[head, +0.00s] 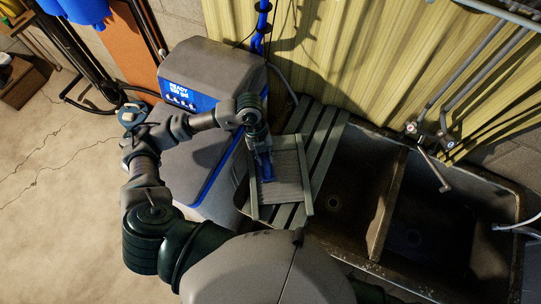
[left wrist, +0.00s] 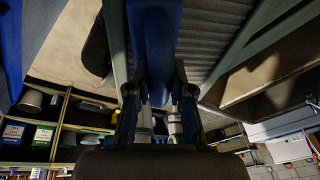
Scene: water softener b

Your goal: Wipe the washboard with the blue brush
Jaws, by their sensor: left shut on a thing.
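The washboard (head: 287,182) is a ribbed grey panel in a pale frame, lying on a slatted rack at the left of the sink in the head view. Its ribs also show at the top of the left wrist view (left wrist: 212,35). My left gripper (head: 263,160) is over the washboard's upper left part. It is shut on the blue brush (left wrist: 154,45), which shows between the two fingers in the left wrist view. In the head view the brush (head: 266,172) lies against or just above the ribs; I cannot tell whether it touches. My right gripper is not in view.
A double-basin sink (head: 385,210) with a faucet (head: 430,160) lies to the right of the washboard. A grey and blue water softener (head: 205,75) stands behind and left of it. Slats (head: 325,140) flank the board. A corrugated wall stands behind.

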